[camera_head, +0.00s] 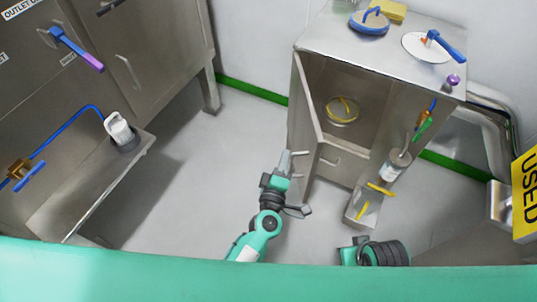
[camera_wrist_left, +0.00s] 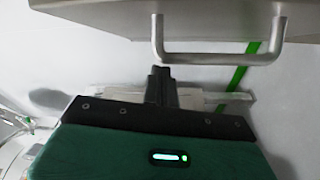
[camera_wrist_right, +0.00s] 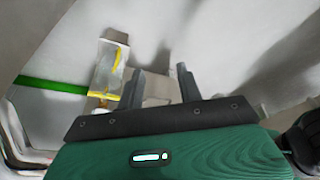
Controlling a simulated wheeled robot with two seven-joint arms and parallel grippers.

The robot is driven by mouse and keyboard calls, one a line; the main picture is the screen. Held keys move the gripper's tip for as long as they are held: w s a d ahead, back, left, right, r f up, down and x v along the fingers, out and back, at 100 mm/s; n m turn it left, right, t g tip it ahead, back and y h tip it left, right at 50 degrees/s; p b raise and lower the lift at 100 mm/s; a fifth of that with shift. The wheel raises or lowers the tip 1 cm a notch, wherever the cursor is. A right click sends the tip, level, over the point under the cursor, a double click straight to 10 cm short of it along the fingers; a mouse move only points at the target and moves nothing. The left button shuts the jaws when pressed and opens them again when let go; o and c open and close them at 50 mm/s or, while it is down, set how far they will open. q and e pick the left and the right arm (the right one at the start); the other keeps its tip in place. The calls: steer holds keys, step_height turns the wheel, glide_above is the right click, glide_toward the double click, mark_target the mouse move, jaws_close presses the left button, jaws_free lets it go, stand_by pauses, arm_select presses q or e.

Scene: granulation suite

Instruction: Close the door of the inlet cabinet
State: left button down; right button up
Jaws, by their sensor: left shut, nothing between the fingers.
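The inlet cabinet (camera_head: 380,55) is a grey metal cabinet at the upper right of the head view. Its door (camera_head: 307,100) stands open, swung out on the left side, and the interior shows. My left gripper (camera_head: 287,160) is beside the door's lower part, on its left side. In the left wrist view its fingers (camera_wrist_left: 160,78) are together and empty, just below a metal bar handle (camera_wrist_left: 220,56) on a grey panel. Contact cannot be told. In the right wrist view my right gripper (camera_wrist_right: 162,85) has its fingers apart with nothing between them.
Inside the cabinet is a round dish with a yellow item (camera_head: 342,110). A bottle (camera_head: 393,165) and a small tray (camera_head: 362,207) with yellow items are at the right. Another steel cabinet (camera_head: 150,45) stands left, with open floor (camera_head: 205,160) between.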

arm_select(q)
steer(key=shift+d, duration=1.2)
steer(key=shift+a, duration=0.1)
